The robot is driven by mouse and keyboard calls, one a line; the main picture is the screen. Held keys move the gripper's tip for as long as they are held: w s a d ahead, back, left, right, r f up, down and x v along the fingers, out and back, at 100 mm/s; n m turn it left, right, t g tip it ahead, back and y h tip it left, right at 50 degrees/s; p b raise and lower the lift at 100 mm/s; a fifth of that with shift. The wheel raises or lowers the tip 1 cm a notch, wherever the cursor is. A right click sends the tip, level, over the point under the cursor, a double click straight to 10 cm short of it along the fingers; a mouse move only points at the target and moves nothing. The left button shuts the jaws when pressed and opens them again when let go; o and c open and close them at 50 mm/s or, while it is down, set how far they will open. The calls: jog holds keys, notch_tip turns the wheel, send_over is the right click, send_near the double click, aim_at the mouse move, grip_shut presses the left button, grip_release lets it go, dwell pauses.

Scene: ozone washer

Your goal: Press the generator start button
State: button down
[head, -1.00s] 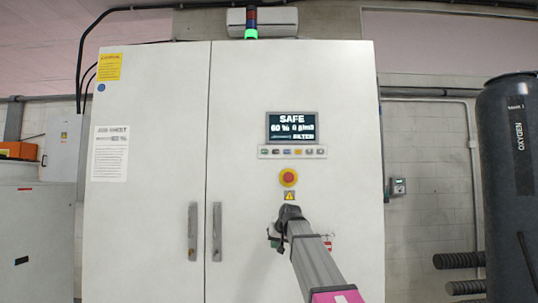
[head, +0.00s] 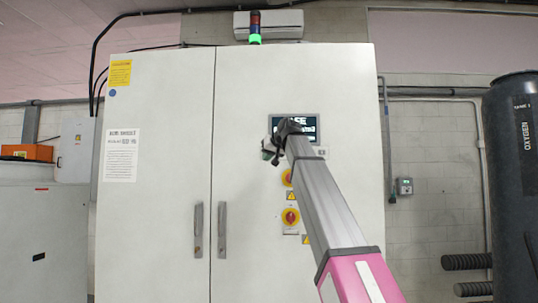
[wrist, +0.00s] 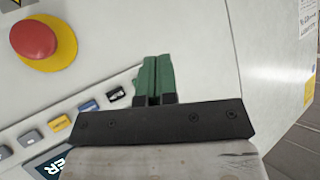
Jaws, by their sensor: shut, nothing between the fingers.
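The generator cabinet's button row lies below its display (head: 304,120). In the head view my arm hides most of the row; only the right end (head: 321,152) shows. The wrist view shows a black button (wrist: 116,94), a blue one (wrist: 87,107), a yellow one (wrist: 61,124) and greyish ones (wrist: 30,138). I cannot read which is the start button. My gripper (wrist: 158,62) has green fingers shut together and empty, beside the black button. The panel behind the fingers is hidden, and contact cannot be told. My gripper also shows in the head view (head: 268,150).
A red emergency stop on a yellow base (wrist: 35,42) sits close to the fingers. A red and yellow rotary switch (head: 291,216) is lower down. Door handles (head: 222,230) stick out at left. A dark oxygen cylinder (head: 512,180) stands at right.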

jog(key=shift+s+a+r, duration=0.1)
jog(key=shift+s+r, duration=0.15)
jog(key=shift+r, duration=0.35)
jog(key=shift+s+r, duration=0.2)
jog(key=shift+r, duration=0.35)
jog(key=shift+w, duration=0.15)
jog(key=w, duration=0.8)
jog(key=shift+w, duration=0.3)
jog(key=shift+w, duration=0.1)
dwell(1.2)
jog(key=shift+w, duration=0.3)
jog(key=shift+w+d, duration=0.2)
jog(key=shift+w, duration=0.2)
dwell(0.6)
jog(key=shift+s, duration=0.8)
